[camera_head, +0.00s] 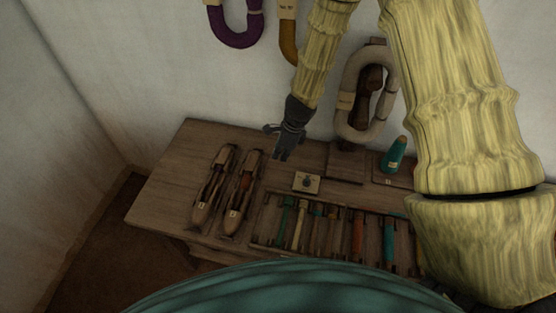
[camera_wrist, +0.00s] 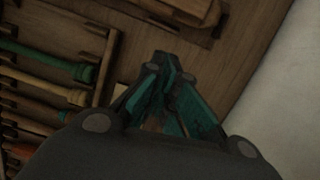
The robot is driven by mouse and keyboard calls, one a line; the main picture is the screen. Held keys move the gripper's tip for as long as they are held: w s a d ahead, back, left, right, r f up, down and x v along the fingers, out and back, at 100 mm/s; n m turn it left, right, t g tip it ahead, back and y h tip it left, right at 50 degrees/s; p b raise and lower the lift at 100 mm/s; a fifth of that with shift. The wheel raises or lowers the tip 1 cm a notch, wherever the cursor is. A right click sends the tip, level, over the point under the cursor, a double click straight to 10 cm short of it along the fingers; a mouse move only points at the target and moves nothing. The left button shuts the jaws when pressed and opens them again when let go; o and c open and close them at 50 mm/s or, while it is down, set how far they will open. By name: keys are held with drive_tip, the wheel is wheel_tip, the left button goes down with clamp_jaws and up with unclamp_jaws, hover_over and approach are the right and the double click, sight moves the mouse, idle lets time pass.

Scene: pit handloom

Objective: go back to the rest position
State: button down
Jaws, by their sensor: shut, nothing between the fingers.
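My gripper (camera_head: 281,154) is shut and empty. In the head view it hangs at the end of my yellowish, sleeve-covered arm, above the back part of the wooden bench (camera_head: 170,165). In the wrist view my gripper (camera_wrist: 168,62) points toward the bare bench top (camera_wrist: 235,65), with its teal-lined fingers together. It appears apart from the bench and touches nothing that I can see. My upper arm covers the right side of the head view.
Two wooden shuttles (camera_head: 212,188) lie at the bench's left. A rack of coloured bobbins (camera_head: 301,224) lies in front, with a small dial box (camera_head: 307,183) behind it. A teal cone (camera_head: 395,154) stands at right. Yarn hanks (camera_head: 238,38) hang on the wall.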

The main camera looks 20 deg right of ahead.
drive_tip(key=shift+v, duration=1.7)
